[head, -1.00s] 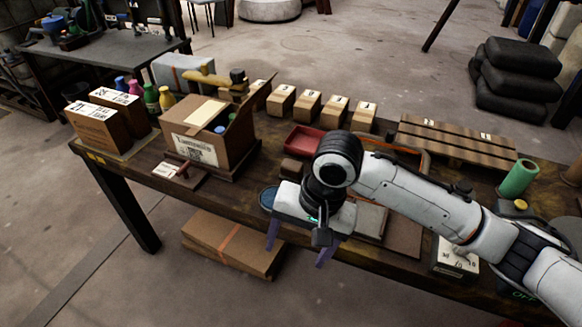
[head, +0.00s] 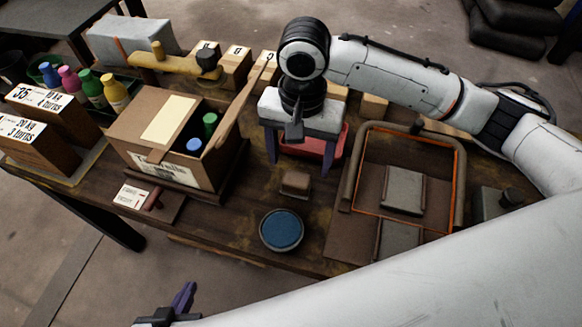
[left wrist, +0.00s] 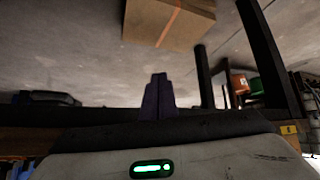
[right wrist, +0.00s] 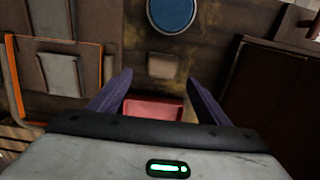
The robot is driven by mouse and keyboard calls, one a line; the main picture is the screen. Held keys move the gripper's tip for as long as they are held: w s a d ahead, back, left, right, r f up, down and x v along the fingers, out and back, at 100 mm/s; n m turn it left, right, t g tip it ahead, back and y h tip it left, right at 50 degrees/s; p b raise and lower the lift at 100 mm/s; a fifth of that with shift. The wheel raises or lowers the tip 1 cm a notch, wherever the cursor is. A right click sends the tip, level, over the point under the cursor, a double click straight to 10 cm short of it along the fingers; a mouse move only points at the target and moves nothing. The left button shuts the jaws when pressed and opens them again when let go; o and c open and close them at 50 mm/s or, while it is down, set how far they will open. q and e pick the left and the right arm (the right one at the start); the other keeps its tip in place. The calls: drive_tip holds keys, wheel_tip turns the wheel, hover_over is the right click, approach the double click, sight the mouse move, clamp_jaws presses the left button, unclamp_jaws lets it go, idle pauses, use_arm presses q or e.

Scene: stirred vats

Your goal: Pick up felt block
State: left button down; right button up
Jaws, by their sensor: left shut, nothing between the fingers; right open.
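The small brown block with a paler top (head: 296,184), which looks like the felt block, lies on the wooden table (head: 240,235). It also shows in the right wrist view (right wrist: 163,66). My right gripper (head: 299,160) is open and empty above the table, just behind the block in the head view; its fingers point down. In the right wrist view its fingertips (right wrist: 160,78) appear on either side of the block's near edge, apart from it. My left gripper (head: 183,297) is shut and empty, low in front of the table; its fingers also show in the left wrist view (left wrist: 158,98).
A round dish with a blue pad (head: 282,230) lies in front of the block. A red tray (head: 335,146) is behind it, partly hidden by my right gripper. An open carton (head: 160,160) stands left, its flap near that gripper. An orange-edged frame (head: 458,160) is right.

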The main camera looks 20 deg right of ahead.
sight(297, 179)
drive_tip(key=shift+s+f, duration=0.25)
drive_tip(key=shift+f, duration=1.25)
drive_tip(key=f, duration=0.4)
drive_tip(key=shift+w+a+f+b, duration=0.2)
drive_tip(key=shift+a+b, duration=0.1)
drive_tip(key=shift+b, duration=0.1)
drive_tip(key=shift+f, duration=0.35)
drive_tip(key=c, duration=1)
drive_tip(key=shift+c, duration=0.8)
use_arm(q)
drive_tip(key=shift+s+d+f, duration=0.2)
drive_tip(key=shift+s+f, duration=0.4)
drive_tip(key=shift+f, duration=0.05)
